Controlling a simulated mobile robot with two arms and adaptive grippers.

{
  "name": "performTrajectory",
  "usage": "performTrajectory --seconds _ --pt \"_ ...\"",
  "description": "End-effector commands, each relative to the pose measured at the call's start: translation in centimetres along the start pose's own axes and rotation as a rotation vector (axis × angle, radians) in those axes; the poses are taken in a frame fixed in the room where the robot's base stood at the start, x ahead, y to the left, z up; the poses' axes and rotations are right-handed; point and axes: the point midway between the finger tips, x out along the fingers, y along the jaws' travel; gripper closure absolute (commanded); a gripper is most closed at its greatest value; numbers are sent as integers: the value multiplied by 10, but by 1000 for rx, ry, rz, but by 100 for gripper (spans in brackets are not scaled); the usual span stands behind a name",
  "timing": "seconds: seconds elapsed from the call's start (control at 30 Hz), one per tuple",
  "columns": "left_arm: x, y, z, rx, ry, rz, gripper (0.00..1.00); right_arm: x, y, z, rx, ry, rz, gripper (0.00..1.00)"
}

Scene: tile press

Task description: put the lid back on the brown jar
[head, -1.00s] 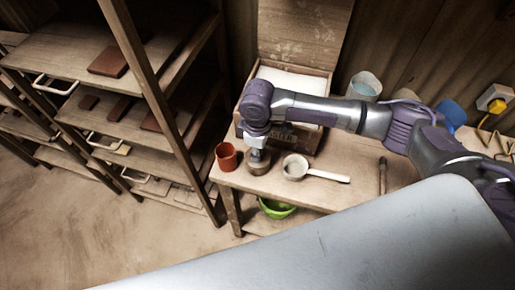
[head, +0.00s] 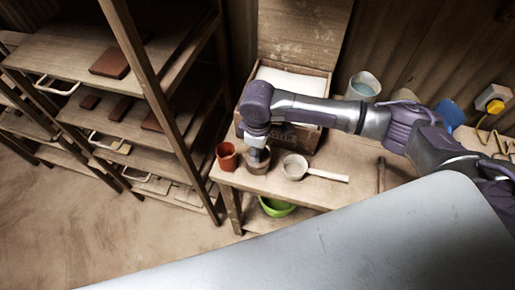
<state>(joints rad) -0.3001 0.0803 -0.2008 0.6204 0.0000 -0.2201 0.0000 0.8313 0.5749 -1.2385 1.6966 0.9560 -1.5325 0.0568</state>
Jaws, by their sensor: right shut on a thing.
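The brown jar (head: 258,167) stands on the wooden table, between a terracotta cup and a light scoop. My right gripper (head: 257,152) points down at the jar's top from above. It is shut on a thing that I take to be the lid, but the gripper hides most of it. I cannot tell whether the lid rests on the jar's rim or is just above it. My left gripper is not in the head view.
The terracotta cup (head: 227,156) stands close on the left and the scoop (head: 295,167) close on the right, its handle pointing right. An open wooden box (head: 321,84) is behind. A green bowl (head: 277,207) sits on the lower shelf. A tile rack (head: 152,95) stands left.

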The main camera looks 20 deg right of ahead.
Motion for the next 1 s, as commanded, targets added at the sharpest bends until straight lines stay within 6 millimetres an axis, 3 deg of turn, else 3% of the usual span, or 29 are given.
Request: performTrajectory --seconds 1.0 --pt "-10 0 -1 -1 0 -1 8 -1 0 0 1 -1 0 100"
